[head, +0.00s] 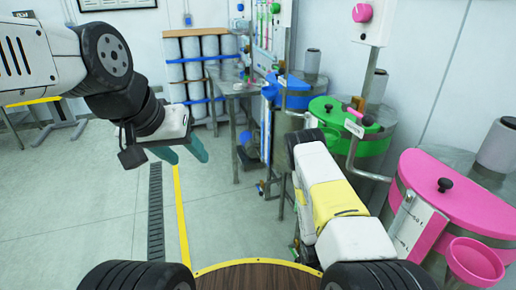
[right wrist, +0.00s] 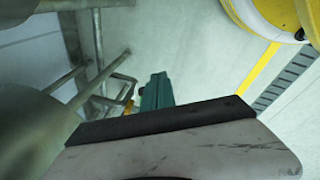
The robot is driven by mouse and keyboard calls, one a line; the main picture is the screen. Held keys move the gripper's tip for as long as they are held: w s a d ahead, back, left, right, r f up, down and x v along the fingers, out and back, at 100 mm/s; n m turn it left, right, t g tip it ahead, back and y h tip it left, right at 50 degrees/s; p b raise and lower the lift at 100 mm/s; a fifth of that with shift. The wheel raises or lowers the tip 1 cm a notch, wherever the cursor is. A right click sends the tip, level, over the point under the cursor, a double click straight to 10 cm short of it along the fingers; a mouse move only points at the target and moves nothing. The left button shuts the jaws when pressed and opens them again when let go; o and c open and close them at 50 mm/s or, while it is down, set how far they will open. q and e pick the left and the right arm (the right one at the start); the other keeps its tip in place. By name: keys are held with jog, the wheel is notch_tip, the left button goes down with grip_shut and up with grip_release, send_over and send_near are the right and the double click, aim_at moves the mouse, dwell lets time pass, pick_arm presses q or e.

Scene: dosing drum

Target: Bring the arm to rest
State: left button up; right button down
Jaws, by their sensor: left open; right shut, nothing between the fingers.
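My left arm comes in from the upper left of the head view, and its left gripper (head: 186,151) hangs in free air with its teal fingers apart and nothing between them. My right arm (head: 335,200), white with a yellow band, reaches forward from the lower right of the head view, beside the drums. It hides its own gripper there. In the right wrist view the teal fingers of the right gripper (right wrist: 157,90) show past the dark wrist edge, together and with nothing seen in them.
A pink drum (head: 455,190), a green drum (head: 345,115) and a blue drum (head: 290,85) line the right side, close to my right arm. A metal table (head: 228,86) and wrapped cylinders stand behind. Metal tubes (right wrist: 92,80) are near the right gripper. Open floor (head: 90,190) lies left.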

jog(key=w+a+r+m, duration=0.1)
jog(key=w+r, duration=0.4)
jog(key=r, duration=0.4)
jog(key=w+a+r+m, duration=0.1)
jog(key=w+r+m, duration=0.1)
jog(key=w+r, duration=0.5)
notch_tip(320, 180, up, 22)
jog(key=s+a+m+t+y, duration=0.1)
jog(key=m+t, duration=0.1)
jog(key=s+a+r+m+y, duration=0.1)
jog(key=s+r, duration=0.3)
jog(key=r, duration=0.5)
jog(key=s+r+m, duration=0.1)
jog(key=s+r, duration=0.3)
jog(key=r, duration=0.4)
jog(key=s+r+t, duration=0.1)
jog(key=s+r, duration=0.4)
jog(key=s, duration=0.3)
jog(key=s+a+r+m, duration=0.1)
jog(key=s+r, duration=0.4)
jog(key=s, duration=0.3)
jog(key=shift+r+t+y, duration=0.4)
